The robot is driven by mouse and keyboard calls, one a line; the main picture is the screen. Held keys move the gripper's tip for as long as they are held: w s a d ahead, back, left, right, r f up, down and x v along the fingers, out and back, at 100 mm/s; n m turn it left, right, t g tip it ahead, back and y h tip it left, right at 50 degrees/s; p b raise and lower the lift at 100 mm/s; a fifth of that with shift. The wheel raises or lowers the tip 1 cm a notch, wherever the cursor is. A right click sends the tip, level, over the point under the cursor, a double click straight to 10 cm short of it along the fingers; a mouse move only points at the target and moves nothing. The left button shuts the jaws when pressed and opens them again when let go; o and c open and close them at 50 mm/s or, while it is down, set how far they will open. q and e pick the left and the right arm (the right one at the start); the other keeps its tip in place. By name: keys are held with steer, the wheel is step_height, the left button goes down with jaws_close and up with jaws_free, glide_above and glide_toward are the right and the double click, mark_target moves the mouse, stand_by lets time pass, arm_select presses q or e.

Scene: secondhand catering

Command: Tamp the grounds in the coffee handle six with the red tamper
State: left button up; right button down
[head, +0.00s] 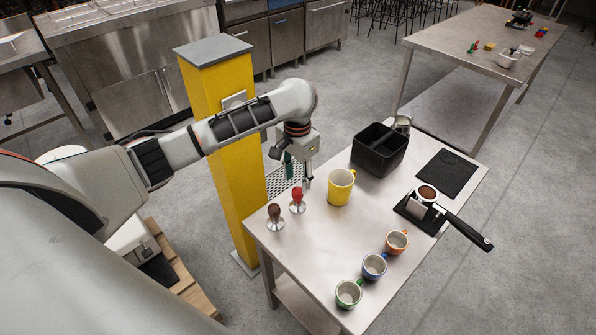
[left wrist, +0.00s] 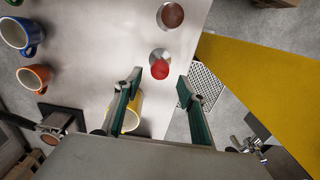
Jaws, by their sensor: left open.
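The red tamper (head: 297,196) stands upright on its round metal base near the left edge of the steel table (head: 318,236). Its red knob also shows in the left wrist view (left wrist: 160,69). My left gripper (head: 297,178) is open and empty, above and just behind the red tamper; in the left wrist view its fingers (left wrist: 160,79) appear either side of the knob, not touching it. The coffee handle (head: 464,227), its basket (head: 427,193) holding brown grounds, rests on a black stand at the right of the table. My right gripper is not in view.
A brown-topped tamper (head: 275,213) stands left of the red one. A yellow mug (head: 341,188) is close to my left gripper's right. A black bin (head: 380,150), metal jug (head: 402,124) and dark mat (head: 446,174) lie behind. Three small cups stand in front. A yellow pillar (head: 228,150) rises beside the table.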

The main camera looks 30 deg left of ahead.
mark_target(297, 189)
arm_select(q)
steer(key=shift+f, duration=3.5)
steer(key=shift+c, duration=0.3)
jaws_close()
steer(key=shift+r, duration=3.05)
